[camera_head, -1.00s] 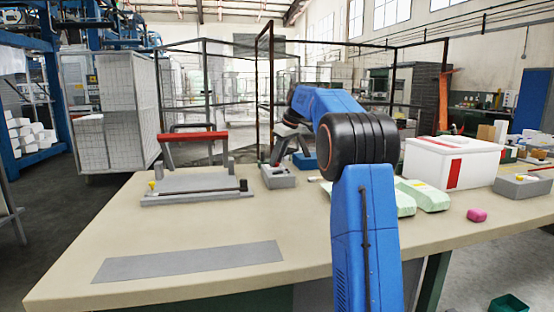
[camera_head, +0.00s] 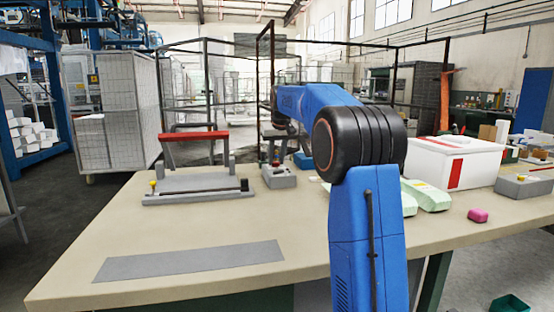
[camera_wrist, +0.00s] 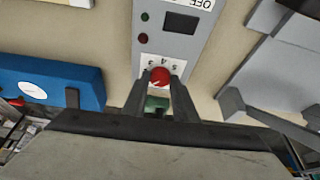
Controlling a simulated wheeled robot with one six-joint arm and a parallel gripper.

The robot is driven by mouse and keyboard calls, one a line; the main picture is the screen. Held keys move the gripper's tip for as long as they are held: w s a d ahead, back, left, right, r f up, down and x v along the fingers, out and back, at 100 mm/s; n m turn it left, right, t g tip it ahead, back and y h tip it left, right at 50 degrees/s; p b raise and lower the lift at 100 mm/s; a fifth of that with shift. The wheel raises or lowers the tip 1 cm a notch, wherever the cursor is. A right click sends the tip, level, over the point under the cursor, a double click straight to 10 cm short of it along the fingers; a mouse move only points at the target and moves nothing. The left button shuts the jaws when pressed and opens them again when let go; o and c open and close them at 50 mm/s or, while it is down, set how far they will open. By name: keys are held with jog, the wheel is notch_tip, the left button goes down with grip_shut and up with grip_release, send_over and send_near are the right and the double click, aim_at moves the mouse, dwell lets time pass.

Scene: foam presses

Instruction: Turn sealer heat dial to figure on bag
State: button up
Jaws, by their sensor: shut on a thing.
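The sealer's grey control box (camera_head: 279,180) stands on the table, right of the sealer (camera_head: 195,185) with its red bar. In the wrist view the control box (camera_wrist: 176,42) shows a dark screen, a green and a red lamp, an OFF label and a red dial (camera_wrist: 160,75) with a white mark. Figures on a white plate ring the dial; its setting is hard to read. My gripper (camera_wrist: 160,88) is shut on the dial, one finger each side. A blue item (camera_wrist: 60,88) with a white oval label lies beside the box; its marking is unreadable. It shows small in the head view (camera_head: 303,160).
A flat grey strip (camera_head: 188,262) lies at the front left. My arm hides part of the table's middle.

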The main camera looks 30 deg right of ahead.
jog(key=m, duration=0.2)
jog(key=m+h, duration=0.1)
jog(key=shift+w+a+m, duration=0.1)
jog(key=shift+a+m, duration=0.1)
jog(key=shift+m, duration=0.2)
jog(key=m+h, duration=0.1)
jog(key=m, duration=0.1)
jog(key=m+g, duration=0.1)
jog(key=m, duration=0.1)
jog(key=shift+w+a+m+g+h, duration=0.2)
jog(key=shift+m+g+h, duration=0.1)
jog(key=shift+h, duration=0.1)
jog(key=m, duration=0.2)
jog(key=m+g, duration=0.1)
jog(key=m, duration=0.1)
jog(key=shift+w+g, duration=0.15)
jog(key=shift+g, duration=0.15)
jog(key=shift+w+m+g+h, duration=0.15)
jog(key=shift+m+g, duration=0.25)
jog(key=shift+m, duration=0.65)
jog(key=shift+m+g+h, duration=0.15)
jog(key=shift+m+g, duration=0.25)
jog(key=shift+m, duration=0.65)
jog(key=o, duration=1)
jog(key=shift+o, duration=0.2)
